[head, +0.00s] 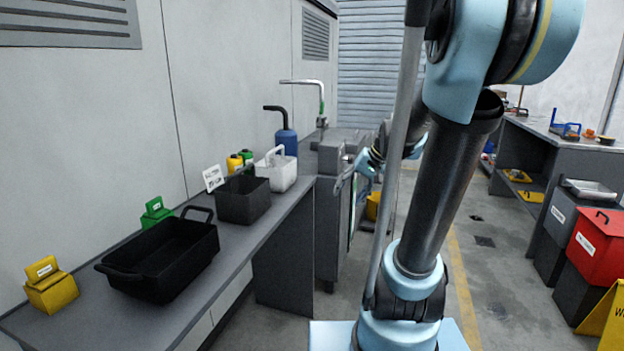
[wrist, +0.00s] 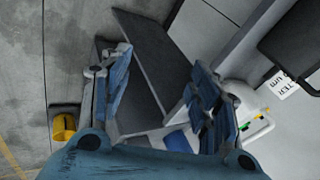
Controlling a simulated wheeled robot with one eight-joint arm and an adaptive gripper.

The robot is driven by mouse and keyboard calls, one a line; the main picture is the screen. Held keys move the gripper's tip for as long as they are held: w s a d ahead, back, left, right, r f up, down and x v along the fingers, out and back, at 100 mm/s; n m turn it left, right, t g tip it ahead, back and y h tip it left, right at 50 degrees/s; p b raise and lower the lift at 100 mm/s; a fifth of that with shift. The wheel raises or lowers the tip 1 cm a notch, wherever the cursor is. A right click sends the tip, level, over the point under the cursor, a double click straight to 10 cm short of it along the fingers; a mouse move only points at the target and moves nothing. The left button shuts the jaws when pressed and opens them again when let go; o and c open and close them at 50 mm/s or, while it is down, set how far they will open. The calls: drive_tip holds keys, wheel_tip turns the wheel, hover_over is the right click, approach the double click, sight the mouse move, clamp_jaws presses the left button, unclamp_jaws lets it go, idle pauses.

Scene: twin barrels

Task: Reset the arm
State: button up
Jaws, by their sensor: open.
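My arm rises on the right half of the head view, with its light blue joints and black tube close to the camera. My gripper (wrist: 160,92) is open in the wrist view, its two blue-padded fingers spread wide with nothing between them. Beyond the gap are the grey counter's side panels and the floor. In the head view my gripper is small and partly hidden behind the arm, near the counter's far end.
A red box (head: 594,244) and a yellow sign (head: 606,318) stand right.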

drive_tip(key=s+d+f+h, duration=0.2)
drive_tip(key=s+f, duration=0.3)
drive_tip(key=s, duration=0.5)
drive_tip(key=s+d+f+n+g+h, duration=0.1)
drive_tip(key=s+d+f+h, duration=0.2)
drive_tip(key=s, duration=0.7)
wheel_tip(320, 180, down, 2)
drive_tip(key=shift+s+d+f, duration=0.1)
drive_tip(key=shift+s+d, duration=0.05)
drive_tip(key=shift+d, duration=0.7)
